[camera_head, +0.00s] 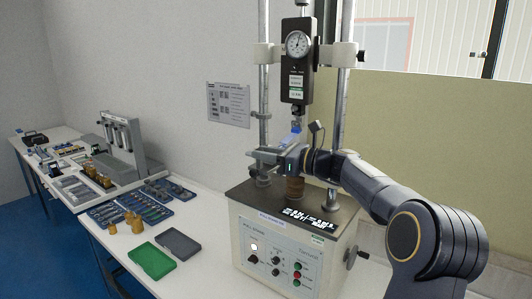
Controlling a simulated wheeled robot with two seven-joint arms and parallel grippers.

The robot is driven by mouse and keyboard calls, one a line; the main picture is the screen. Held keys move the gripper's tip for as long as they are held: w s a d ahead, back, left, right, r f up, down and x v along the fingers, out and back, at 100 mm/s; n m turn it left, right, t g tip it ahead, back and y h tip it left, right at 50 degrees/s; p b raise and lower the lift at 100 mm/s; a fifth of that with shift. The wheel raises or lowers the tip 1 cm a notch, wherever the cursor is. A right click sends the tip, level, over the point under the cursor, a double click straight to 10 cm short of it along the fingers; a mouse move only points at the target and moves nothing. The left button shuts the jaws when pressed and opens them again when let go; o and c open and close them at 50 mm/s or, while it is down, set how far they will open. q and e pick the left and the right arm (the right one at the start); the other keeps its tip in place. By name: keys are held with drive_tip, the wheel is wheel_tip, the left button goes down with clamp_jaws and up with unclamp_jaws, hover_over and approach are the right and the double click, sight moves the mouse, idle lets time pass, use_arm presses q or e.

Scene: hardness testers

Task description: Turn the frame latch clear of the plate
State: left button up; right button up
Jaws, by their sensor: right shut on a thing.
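The tester (282,250) has a light base, two upright metal posts and a dark top plate (247,193). My right gripper (264,157) reaches in from the right, above the plate and beside the left post (263,103). It is shut on a small part at that post, which looks to be the frame latch. The fingers largely hide this part, so its angle and its clearance from the plate cannot be told. A brown cylinder (295,188) stands on the plate below my right wrist. My left gripper is out of view.
A dial gauge (299,43) hangs on a black column between the posts, with a blue piece (291,137) below it. Green (151,260) and grey (178,244) trays lie on the bench to the left, near brass weights (134,222) and blue tool trays (130,207).

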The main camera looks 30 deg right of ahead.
drive_tip(key=shift+a, duration=0.1)
drive_tip(key=o, duration=0.9)
drive_tip(key=shift+c, duration=0.2)
drive_tip(key=b+v, duration=0.2)
drive_tip(key=v, duration=0.5)
drive_tip(key=shift+s, duration=0.3)
drive_tip(key=shift+f, duration=0.1)
